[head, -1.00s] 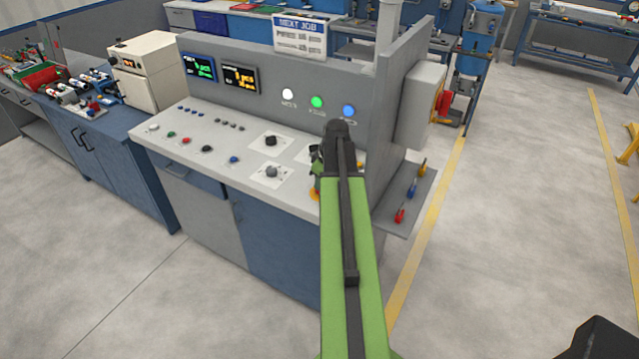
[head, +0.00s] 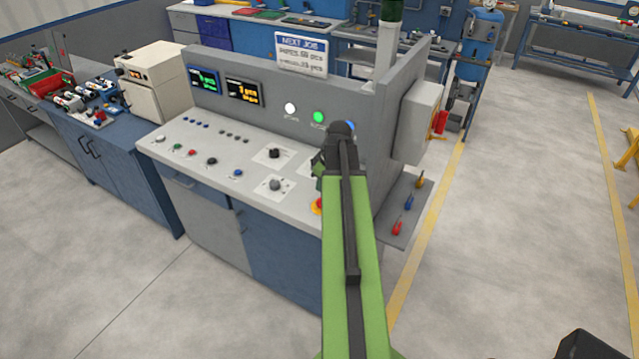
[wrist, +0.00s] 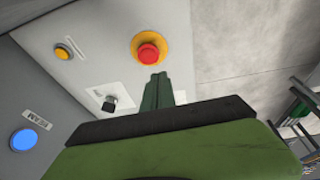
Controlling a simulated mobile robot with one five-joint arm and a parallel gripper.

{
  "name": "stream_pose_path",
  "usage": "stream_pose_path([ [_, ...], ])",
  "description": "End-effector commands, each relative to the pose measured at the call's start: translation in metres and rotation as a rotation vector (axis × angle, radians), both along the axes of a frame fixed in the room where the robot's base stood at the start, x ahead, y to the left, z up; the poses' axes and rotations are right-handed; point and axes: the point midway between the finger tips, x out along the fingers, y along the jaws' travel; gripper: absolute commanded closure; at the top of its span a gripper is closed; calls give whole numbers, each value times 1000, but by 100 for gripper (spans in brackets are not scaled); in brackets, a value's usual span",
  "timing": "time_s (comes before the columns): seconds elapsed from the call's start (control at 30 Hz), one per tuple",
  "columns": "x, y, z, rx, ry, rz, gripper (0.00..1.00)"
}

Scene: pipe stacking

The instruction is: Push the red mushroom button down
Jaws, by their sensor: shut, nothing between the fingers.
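The red mushroom button (wrist: 149,54) sits on a yellow round base near the panel edge in the wrist view. In the head view a small part of the red button (head: 319,203) shows just left of my arm; the rest is hidden behind it. My gripper (wrist: 158,78) has its dark green fingers shut and empty. In the wrist picture the fingertips lie just below the button's yellow base; whether they touch it cannot be told. In the head view my gripper is mostly hidden behind my arm.
The grey control console (head: 225,150) carries several small buttons, knobs and displays. Beside the red button are a yellow button (wrist: 63,52), a black knob (wrist: 109,103) and a lit blue button (wrist: 24,140). A side shelf with coloured handles (head: 408,203) stands at right.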

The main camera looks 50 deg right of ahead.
Motion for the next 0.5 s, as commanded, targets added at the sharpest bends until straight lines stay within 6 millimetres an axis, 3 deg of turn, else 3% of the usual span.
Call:
stream_pose_path([
  [0.03,-4,0,24,0,0,-1,100],
  [0.2,-12,0,54,0,-1,-1,100],
  [0.5,-15,0,57,0,-2,1,100],
])
